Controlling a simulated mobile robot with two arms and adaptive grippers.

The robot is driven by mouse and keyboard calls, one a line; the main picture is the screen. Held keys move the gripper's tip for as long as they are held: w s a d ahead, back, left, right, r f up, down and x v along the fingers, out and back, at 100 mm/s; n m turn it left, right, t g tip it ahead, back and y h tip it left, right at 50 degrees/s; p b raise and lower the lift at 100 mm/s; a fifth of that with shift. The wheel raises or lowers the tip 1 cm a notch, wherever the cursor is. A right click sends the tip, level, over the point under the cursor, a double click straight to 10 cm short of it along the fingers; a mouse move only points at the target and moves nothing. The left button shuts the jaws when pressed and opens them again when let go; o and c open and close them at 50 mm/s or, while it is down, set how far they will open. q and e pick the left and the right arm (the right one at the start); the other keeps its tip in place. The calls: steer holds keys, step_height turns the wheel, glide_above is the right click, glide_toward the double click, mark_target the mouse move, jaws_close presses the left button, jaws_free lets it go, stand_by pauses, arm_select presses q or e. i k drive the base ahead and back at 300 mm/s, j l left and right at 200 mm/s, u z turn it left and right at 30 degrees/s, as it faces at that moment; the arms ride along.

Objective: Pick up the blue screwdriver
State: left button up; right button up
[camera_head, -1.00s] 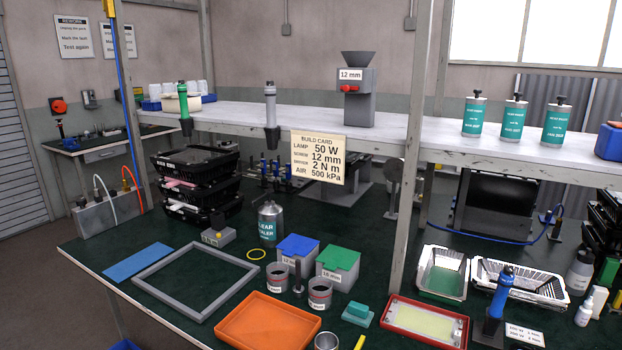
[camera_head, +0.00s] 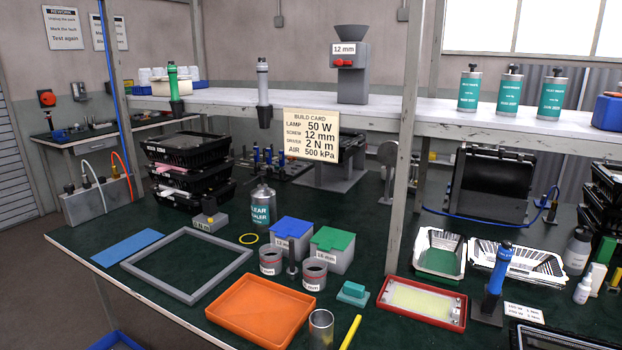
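The blue screwdriver (camera_head: 497,268) stands upright in a dark holder (camera_head: 486,308) at the right front of the green bench. A green driver (camera_head: 172,82) and a grey driver (camera_head: 263,82) of similar shape stand in holders at the front edge of the white shelf. Neither of my grippers shows in this view.
A red-rimmed tray (camera_head: 462,318) lies left of the blue screwdriver, and white baskets (camera_head: 523,286) stand behind it. A white label card (camera_head: 523,313) lies at its right. A dark mesh-like item (camera_head: 560,337) fills the bottom right corner. A grey post (camera_head: 397,210) rises left of the baskets.

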mark_target(503, 257)
steer(key=z, duration=1.7)
